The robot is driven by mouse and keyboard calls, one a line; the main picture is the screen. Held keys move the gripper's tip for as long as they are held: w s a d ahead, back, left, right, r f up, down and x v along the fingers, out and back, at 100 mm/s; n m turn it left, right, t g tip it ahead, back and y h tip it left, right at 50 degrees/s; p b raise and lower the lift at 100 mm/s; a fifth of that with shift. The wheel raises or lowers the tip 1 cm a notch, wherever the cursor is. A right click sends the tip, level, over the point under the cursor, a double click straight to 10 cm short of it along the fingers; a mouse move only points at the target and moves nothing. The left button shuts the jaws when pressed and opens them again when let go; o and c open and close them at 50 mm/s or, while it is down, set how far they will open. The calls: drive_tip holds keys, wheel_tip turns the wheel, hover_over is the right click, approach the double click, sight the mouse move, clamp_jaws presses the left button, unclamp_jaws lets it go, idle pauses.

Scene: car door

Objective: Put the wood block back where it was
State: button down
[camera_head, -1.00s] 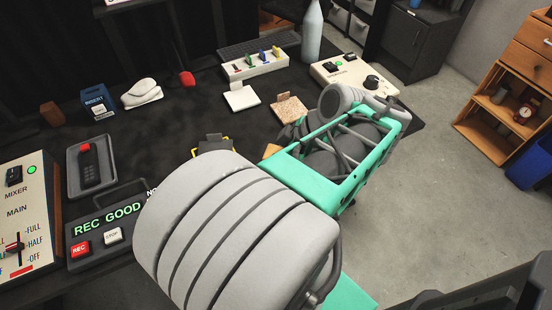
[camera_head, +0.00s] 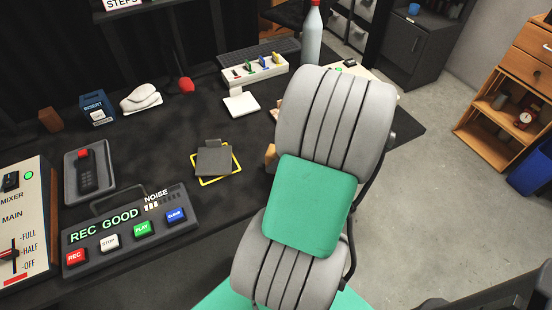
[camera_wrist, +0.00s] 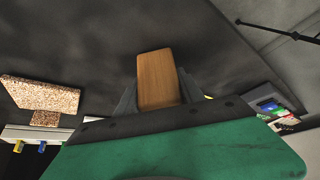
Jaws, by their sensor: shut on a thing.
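The wood block (camera_wrist: 158,78) is an orange-brown piece between the dark fingers of my gripper (camera_wrist: 157,92) in the wrist view. My gripper is shut on it, with dark table surface beyond. In the head view only a small tan part of the wood block (camera_head: 270,153) shows at the left edge of my arm; my arm hides the gripper. A grey plate with a tab (camera_head: 214,162) lies on a yellow-outlined square, left of the block. I cannot tell whether the block touches the table.
A darker brown block (camera_head: 50,120) stands at the far left. A recorder panel (camera_head: 130,230), a phone in a tray (camera_head: 90,172), a white tile (camera_head: 241,105) and a bottle (camera_head: 312,38) are around. A speckled tile (camera_wrist: 40,93) shows in the wrist view.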

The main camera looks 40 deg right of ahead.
drive_tip(key=shift+f, duration=0.1)
drive_tip(key=c, duration=0.7)
unclamp_jaws()
drive_tip(key=shift+s+d+r, duration=0.1)
drive_tip(key=shift+r, duration=0.3)
drive_tip(key=p+v, duration=0.1)
drive_tip(key=v, duration=1)
drive_tip(key=w+a+m+g, duration=0.2)
drive_tip(key=w+a, duration=0.4)
drive_tip(key=a, duration=0.6)
drive_tip(key=a+m+h, duration=0.1)
drive_tip(key=a, duration=0.4)
drive_tip(key=s+a+m+h, duration=0.1)
drive_tip(key=a, duration=0.4)
drive_tip(key=s+a+m+h, duration=0.1)
drive_tip(key=a, duration=0.4)
drive_tip(key=shift+s+r+m+g, duration=0.25)
drive_tip(key=shift+r+m+g, duration=0.05)
drive_tip(key=shift+g, duration=0.1)
